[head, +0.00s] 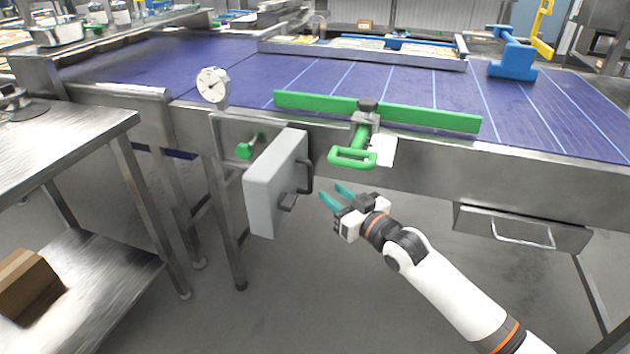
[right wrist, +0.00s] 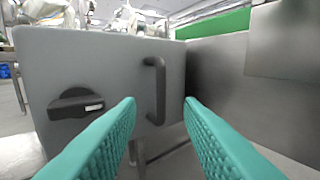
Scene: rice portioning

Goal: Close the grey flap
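The grey flap (head: 270,186) hangs on the side of the conveyor and stands swung out from it, with a dark bar handle and a dark latch on its face. In the right wrist view the flap (right wrist: 95,65) fills the left half, with its bar handle (right wrist: 155,90) and latch knob (right wrist: 76,104). My right gripper (head: 334,197) is open and empty, just right of the flap and apart from it. In the right wrist view its teal fingers (right wrist: 160,135) are spread, with the handle beyond and between them. My left gripper is not in view.
A green handle (head: 353,157) on a green bar (head: 430,117) sits above my right gripper. A small green knob (head: 244,151) is behind the flap. A metal drawer (head: 522,228) is at the right. A steel table (head: 65,135) stands at the left.

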